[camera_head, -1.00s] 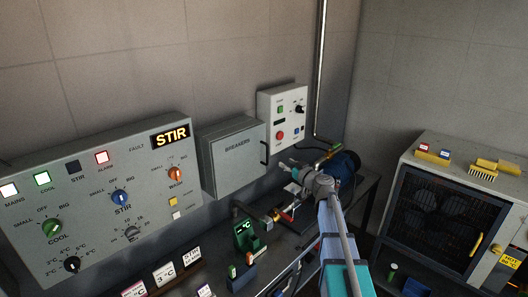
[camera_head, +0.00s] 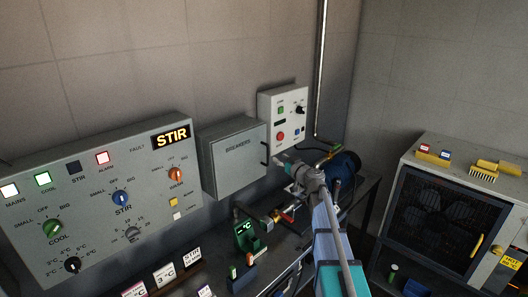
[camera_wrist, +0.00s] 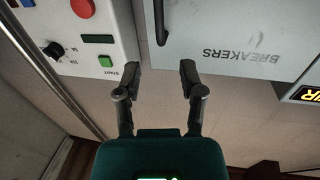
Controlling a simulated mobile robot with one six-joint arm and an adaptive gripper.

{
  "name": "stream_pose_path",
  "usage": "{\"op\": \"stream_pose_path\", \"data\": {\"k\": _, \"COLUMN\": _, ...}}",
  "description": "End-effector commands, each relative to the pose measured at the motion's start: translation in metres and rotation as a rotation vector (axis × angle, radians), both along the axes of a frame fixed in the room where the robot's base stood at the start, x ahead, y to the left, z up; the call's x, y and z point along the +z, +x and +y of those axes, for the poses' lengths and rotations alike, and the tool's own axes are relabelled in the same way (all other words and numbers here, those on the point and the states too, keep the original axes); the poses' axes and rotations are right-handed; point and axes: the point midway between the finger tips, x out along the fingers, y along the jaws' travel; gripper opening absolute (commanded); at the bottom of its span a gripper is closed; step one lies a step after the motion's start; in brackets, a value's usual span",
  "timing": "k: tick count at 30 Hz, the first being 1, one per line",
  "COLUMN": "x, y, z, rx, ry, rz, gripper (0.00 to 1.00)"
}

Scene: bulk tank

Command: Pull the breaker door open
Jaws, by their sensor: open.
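The grey breaker box with its door (camera_head: 237,160), marked BREAKERS, hangs on the wall and is shut. Its dark vertical handle (camera_head: 264,153) is at the door's right edge. In the wrist view the picture is upside down: the door (camera_wrist: 228,35) is at the upper right and the handle (camera_wrist: 161,22) at top centre. My gripper (camera_head: 279,161) is just right of and slightly below the handle in the head view. In the wrist view my gripper (camera_wrist: 159,72) has its fingers apart and empty, with the handle beyond the gap between the fingertips, apart from them.
A white control box (camera_head: 283,118) with buttons hangs right of the breaker box, close to my gripper. The large STIR panel (camera_head: 100,195) is to the left. A motor pump (camera_head: 345,166) stands below right on the bench. A metal pipe (camera_head: 321,70) runs up the wall.

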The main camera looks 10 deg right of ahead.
Motion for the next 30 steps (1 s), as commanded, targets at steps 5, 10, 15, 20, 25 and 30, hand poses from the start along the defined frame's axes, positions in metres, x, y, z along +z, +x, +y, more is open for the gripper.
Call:
{"op": "stream_pose_path", "data": {"k": 5, "x": 0.000, "y": 0.029, "z": 0.012, "rx": 0.002, "ry": 0.000, "rz": 0.000, "gripper": 0.51}}
{"op": "stream_pose_path", "data": {"k": 10, "x": 0.000, "y": 0.052, "z": 0.023, "rx": 0.000, "ry": 0.000, "rz": 0.000, "gripper": 0.51}}
{"op": "stream_pose_path", "data": {"k": 15, "x": 0.000, "y": 0.070, "z": 0.031, "rx": 0.000, "ry": 0.000, "rz": 0.001, "gripper": 0.51}}
{"op": "stream_pose_path", "data": {"k": 20, "x": 0.000, "y": 0.080, "z": 0.035, "rx": -0.002, "ry": 0.000, "rz": 0.001, "gripper": 0.51}}
{"op": "stream_pose_path", "data": {"k": 25, "x": 0.000, "y": 0.083, "z": 0.037, "rx": -0.002, "ry": 0.000, "rz": 0.001, "gripper": 0.51}}
{"op": "stream_pose_path", "data": {"k": 30, "x": 0.000, "y": 0.083, "z": 0.037, "rx": -0.002, "ry": 0.000, "rz": 0.001, "gripper": 0.51}}
